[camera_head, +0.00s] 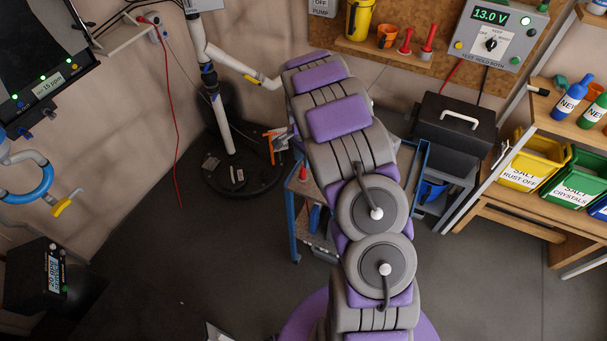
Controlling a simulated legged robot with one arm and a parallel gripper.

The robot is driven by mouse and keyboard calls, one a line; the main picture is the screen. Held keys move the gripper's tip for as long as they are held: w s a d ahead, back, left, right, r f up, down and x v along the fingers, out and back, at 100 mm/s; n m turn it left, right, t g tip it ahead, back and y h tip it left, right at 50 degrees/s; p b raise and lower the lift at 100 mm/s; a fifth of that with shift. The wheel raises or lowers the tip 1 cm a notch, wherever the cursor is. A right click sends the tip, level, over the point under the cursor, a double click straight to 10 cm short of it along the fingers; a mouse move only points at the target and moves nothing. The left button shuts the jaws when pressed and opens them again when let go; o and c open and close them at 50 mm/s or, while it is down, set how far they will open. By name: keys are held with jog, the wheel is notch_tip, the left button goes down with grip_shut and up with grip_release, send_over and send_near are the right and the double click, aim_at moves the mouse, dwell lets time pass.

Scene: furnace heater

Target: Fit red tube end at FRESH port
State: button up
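A thin red line (174,120), which looks like the red tube, hangs down the wall at the left. Its lower end hangs free near the floor, and its upper end reaches a small white fitting by a wall shelf. I see no label reading FRESH, so I cannot tell which opening is that port. My purple and grey arm runs from the bottom centre up to the top centre. My gripper's fingers do not show, and the arm's far links hide what lies behind them.
A dark panel (40,50) with green lights is at upper left, near a blue-ringed pipe (30,185). A white pole (218,100) stands on a round black base. A blue-framed cart (293,215) is partly behind my arm. Shelves with bins (535,165) fill the right.

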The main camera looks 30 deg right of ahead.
aim_at(303, 170)
jog(key=f, duration=0.2)
jog(key=shift+a+f, duration=0.2)
jog(key=shift+f, duration=0.2)
jog(key=f+b, duration=0.1)
jog(key=f, duration=0.1)
jog(key=f+b, duration=0.1)
jog(key=f, duration=0.2)
jog(key=shift+w+d, duration=0.1)
jog(key=shift+d, duration=0.1)
jog(key=shift+r, duration=0.1)
grip_shut()
